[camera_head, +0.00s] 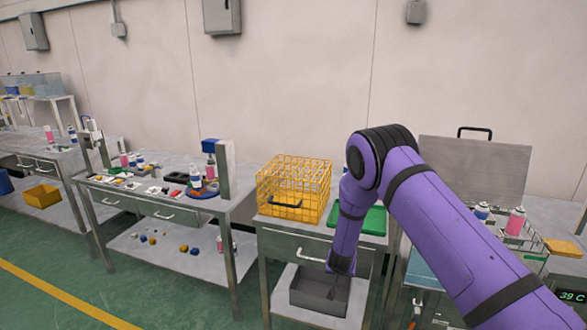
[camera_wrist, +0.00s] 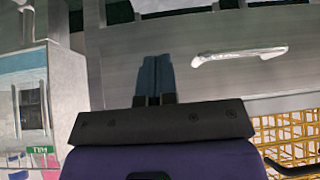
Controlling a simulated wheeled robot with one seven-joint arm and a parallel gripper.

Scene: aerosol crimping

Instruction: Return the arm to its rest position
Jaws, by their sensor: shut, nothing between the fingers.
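My purple arm (camera_head: 395,190) reaches in from the right and bends downward at its dark elbow. My gripper (camera_head: 335,290) points down in front of the small table with the yellow wire basket, near a grey bin on the lower shelf. In the wrist view, its two fingers (camera_wrist: 157,78) lie side by side, shut and empty. A drawer front with a pale handle (camera_wrist: 240,54) shows beyond them. I cannot tell the exact gap between the gripper and the bin.
The yellow wire basket (camera_head: 293,190) stands beside a green tray (camera_head: 372,222). The grey bin (camera_head: 305,291) sits below. A workbench (camera_head: 150,205) with cans and parts stands left. Pink and blue-white cans (camera_head: 515,221) stand right. Green floor (camera_head: 60,255) is clear at front left.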

